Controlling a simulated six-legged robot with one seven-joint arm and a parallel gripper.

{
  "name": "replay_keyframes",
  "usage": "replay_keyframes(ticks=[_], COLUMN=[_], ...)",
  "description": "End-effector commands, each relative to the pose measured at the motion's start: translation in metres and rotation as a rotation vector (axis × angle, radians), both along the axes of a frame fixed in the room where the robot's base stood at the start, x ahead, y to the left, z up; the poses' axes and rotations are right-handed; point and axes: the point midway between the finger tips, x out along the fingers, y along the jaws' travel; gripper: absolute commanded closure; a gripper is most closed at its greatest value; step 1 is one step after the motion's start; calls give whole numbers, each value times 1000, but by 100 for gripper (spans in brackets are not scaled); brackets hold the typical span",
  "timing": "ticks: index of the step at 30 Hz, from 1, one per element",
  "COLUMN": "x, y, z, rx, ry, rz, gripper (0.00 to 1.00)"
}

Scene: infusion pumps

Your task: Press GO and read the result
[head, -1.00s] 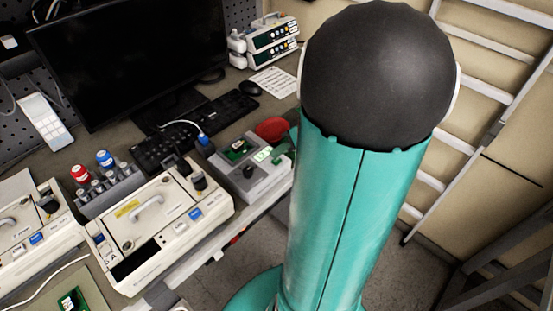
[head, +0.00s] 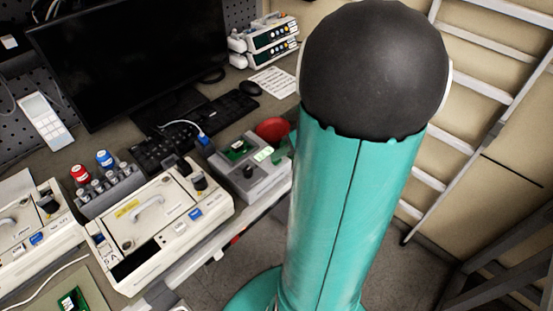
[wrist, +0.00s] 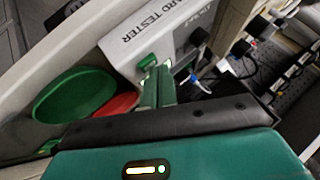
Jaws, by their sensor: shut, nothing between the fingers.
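The grey board tester (head: 252,168) stands on the bench just left of my arm in the head view. It carries a green circuit board (head: 238,150), a black knob (head: 249,171) and a small lit display (head: 263,154), whose text is too small to read. In the wrist view the tester (wrist: 135,38) shows part of its "TESTER" label and a green button (wrist: 147,61). My gripper (wrist: 160,72) is shut and empty, with its green fingertips at the tester's edge beside that button. I cannot tell whether they touch it.
A red bin (head: 271,129) stands behind the tester; it also shows in the wrist view (wrist: 118,104) beside a green bin (wrist: 75,95). A cream infusion pump (head: 160,215) is left of the tester. A keyboard (head: 200,125) and monitor (head: 130,60) stand behind.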

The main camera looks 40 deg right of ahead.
Motion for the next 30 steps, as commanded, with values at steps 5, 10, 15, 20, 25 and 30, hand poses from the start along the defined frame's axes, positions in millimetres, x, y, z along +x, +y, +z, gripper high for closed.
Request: replay_keyframes(ticks=[5, 10, 15, 20, 25, 30], x=[0, 0, 0, 0, 0, 0], y=[0, 0, 0, 0, 0, 0], z=[-2, -4, -5, -5, -2, 8], rx=[1, 1, 0, 0, -1, -2], ry=[0, 1, 0, 0, 0, -1], rz=[-1, 0, 0, 0, 1, 0], gripper=[100, 100, 100, 100, 100, 100])
